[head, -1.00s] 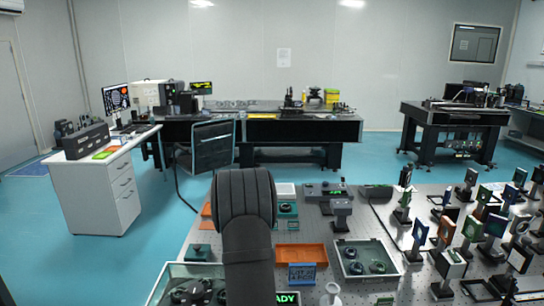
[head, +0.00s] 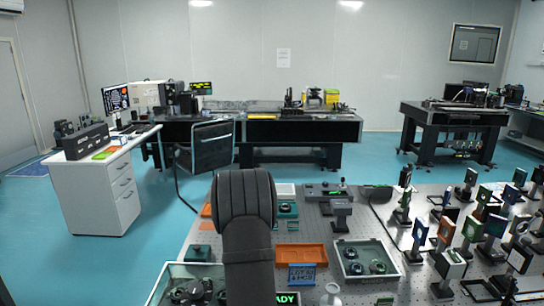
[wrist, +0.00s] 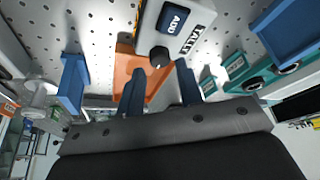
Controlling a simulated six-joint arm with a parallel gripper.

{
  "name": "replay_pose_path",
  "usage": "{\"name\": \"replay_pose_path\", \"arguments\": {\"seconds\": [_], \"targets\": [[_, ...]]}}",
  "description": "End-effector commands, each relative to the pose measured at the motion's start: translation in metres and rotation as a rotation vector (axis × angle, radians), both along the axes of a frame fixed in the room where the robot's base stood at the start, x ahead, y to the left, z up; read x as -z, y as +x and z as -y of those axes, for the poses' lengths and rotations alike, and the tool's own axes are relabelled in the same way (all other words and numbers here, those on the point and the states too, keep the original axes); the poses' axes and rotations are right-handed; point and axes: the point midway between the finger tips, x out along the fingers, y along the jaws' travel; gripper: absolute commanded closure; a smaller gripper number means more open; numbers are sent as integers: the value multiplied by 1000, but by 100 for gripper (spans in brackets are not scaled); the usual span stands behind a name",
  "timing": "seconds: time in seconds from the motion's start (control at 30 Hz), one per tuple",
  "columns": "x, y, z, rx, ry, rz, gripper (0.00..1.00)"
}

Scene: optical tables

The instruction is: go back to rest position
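My gripper (wrist: 160,75) shows in the wrist view with its two dark blue fingers apart and nothing between them. Beyond the fingers are an orange tray (wrist: 128,66) and a pale box with a dark round knob, a blue ADD button and a TALLY label (wrist: 190,40). In the head view my dark arm stands upright at the lower middle, over the near bench. The gripper itself does not show there.
The perforated bench (head: 215,238) carries an orange tray (head: 299,256), a blue lot sign (head: 301,275), a grey tray with round parts (head: 392,252) and a glass-sided case (head: 165,270). Several upright optic mounts crowd its right side.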

Motion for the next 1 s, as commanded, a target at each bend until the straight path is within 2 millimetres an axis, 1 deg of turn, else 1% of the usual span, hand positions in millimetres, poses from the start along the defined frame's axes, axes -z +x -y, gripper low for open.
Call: {"name": "replay_pose_path", "arguments": {"seconds": [0.03, 0.7, 0.73, 0.8, 1.0], "targets": [[-11, -2, -4, -1, 1, 3, 67], [-135, -30, -48, -2, 2, 4, 67], [-131, -30, -46, 0, 0, -1, 67], [-113, -26, -40, 2, -1, -5, 67], [-76, -18, -27, 1, 0, -2, 67]]}}
